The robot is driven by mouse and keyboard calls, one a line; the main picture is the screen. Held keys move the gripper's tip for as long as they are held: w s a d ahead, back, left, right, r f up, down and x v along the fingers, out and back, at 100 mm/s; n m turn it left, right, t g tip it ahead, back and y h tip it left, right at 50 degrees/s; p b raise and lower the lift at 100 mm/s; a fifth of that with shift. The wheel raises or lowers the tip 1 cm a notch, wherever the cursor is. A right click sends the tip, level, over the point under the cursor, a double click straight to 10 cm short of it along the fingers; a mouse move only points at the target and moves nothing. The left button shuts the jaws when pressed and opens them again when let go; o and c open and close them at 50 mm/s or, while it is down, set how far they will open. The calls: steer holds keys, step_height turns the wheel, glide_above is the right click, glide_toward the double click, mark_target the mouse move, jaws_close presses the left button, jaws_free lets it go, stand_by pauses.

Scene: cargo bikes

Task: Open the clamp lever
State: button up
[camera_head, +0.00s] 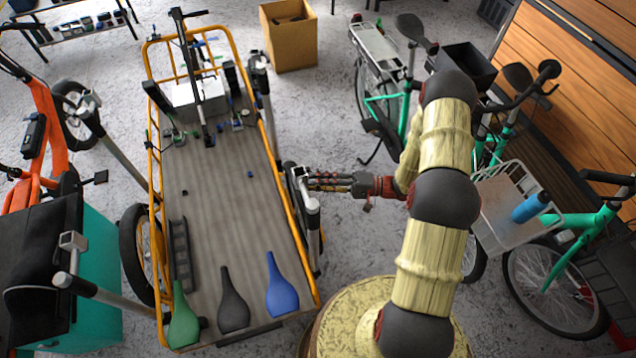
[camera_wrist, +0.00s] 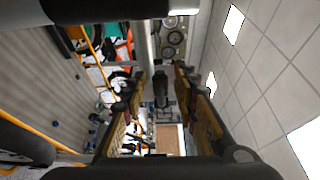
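My gripper (camera_head: 312,181) reaches left from my arm to the right side of the yellow-framed cargo bike. Its fingertips are at or very near the head of a grey clamp stand (camera_head: 313,222) there; I cannot tell whether they touch it. In the wrist view my gripper (camera_wrist: 161,74) has its two fingers apart, one on each side of a dark upright part (camera_wrist: 160,88). I cannot tell whether this part is the clamp lever or how far off it is. The lever itself is not clearly visible in the head view.
The cargo bed (camera_head: 215,215) holds a green (camera_head: 184,322), a dark (camera_head: 233,305) and a blue bottle-shaped piece (camera_head: 281,290). Another grey stand (camera_head: 105,295) is at the left. Green bikes (camera_head: 560,235) stand at the right. Floor is free beyond my gripper, near the cardboard box (camera_head: 290,42).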

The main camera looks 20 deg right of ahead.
steer(key=c, duration=0.6)
jaws_close()
